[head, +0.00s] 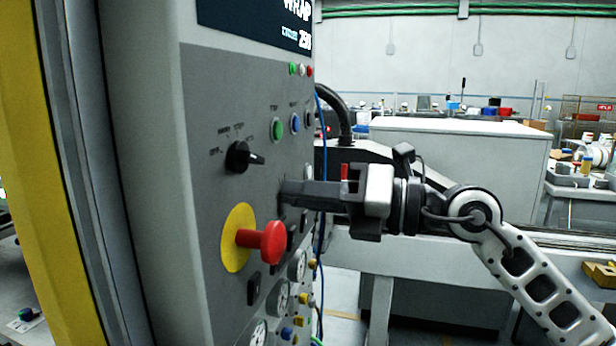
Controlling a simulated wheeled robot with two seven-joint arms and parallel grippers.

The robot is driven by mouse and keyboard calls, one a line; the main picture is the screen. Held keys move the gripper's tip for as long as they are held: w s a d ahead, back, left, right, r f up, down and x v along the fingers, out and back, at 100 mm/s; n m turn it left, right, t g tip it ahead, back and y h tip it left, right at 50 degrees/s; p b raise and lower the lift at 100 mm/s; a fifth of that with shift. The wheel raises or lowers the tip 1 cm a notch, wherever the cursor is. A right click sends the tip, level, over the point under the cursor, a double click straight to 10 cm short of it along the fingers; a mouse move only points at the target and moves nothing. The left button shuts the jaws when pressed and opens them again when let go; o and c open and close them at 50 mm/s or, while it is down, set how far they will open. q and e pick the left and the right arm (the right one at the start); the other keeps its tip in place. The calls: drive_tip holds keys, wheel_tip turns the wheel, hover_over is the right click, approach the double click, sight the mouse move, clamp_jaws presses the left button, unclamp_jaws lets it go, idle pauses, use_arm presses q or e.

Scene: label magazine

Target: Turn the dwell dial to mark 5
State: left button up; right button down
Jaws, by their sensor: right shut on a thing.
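The grey machine panel (205,195) stands at the left of the head view, seen at a steep slant. My right gripper (286,193) reaches in from the right, its fingertips at the panel to the right of the black selector knob and above the red button. It is shut on a small control there, which I take to be the dwell dial. The fingers hide the dial, so its pointer and marks cannot be read. My left gripper is not in view.
The black selector knob (240,157) and a red mushroom button (264,242) on a yellow disc stick out near the gripper. Green (277,130) and blue (295,123) buttons sit above. Gauges (278,297) and a blue cable (320,235) lie below and beside.

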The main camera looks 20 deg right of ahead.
use_arm(q)
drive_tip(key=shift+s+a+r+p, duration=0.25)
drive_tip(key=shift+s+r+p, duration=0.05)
drive_tip(key=shift+p, duration=0.7)
use_arm(e)
drive_tip(key=shift+r+m, duration=0.1)
drive_tip(key=shift+m, duration=1.1)
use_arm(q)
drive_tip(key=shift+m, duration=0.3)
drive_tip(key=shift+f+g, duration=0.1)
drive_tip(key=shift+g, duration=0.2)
use_arm(e)
drive_tip(key=c, duration=1.2)
unclamp_jaws()
drive_tip(key=shift+c, duration=0.2)
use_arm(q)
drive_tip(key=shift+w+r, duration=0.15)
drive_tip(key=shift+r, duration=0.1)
